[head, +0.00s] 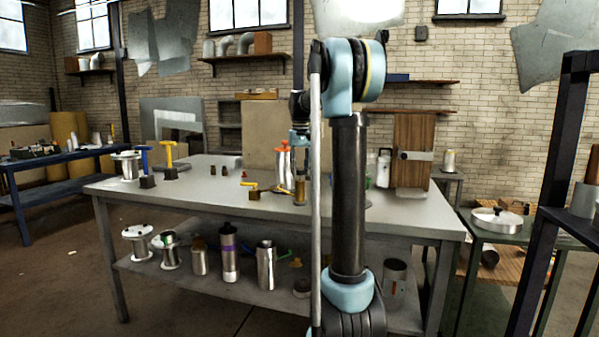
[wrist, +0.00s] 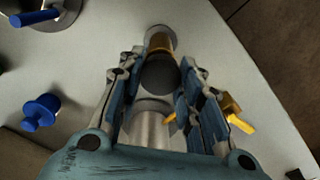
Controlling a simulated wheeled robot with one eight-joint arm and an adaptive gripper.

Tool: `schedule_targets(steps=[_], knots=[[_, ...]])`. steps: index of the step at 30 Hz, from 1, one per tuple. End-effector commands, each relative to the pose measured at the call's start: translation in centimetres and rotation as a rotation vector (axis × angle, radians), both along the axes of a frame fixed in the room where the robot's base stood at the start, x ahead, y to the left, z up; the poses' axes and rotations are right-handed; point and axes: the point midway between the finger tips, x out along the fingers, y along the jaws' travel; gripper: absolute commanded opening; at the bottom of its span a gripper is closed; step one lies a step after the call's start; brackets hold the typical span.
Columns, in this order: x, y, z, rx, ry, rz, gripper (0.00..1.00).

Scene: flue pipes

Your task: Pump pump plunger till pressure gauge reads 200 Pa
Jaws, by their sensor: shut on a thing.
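In the head view my gripper (head: 300,142) points down over the grey workbench (head: 220,200). Below it stands a small brass-coloured pump (head: 300,187), partly hidden by my arm. In the wrist view my gripper's fingers (wrist: 158,88) are on both sides of the pump plunger's dark round knob (wrist: 160,73) and are shut on it. A brass part (wrist: 159,41) shows beyond the knob. No pressure gauge dial can be made out, so no reading can be seen.
A silver canister with an orange top (head: 284,160) stands close behind the pump. Blue (head: 145,160) and yellow (head: 168,155) T-handles stand farther left. The bench's front left is clear. A dark rack (head: 560,150) stands at right.

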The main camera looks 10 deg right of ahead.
Motion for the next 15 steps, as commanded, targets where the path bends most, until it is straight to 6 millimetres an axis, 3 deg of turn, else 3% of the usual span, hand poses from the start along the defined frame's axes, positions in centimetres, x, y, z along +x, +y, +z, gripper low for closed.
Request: schedule_targets(steps=[9, 15], knots=[[0.0, 0.0, -1.5, 0.000, 0.000, 0.000, 0.02], [0.0, 0.0, -1.2, 0.000, 0.000, 0.000, 0.02]])
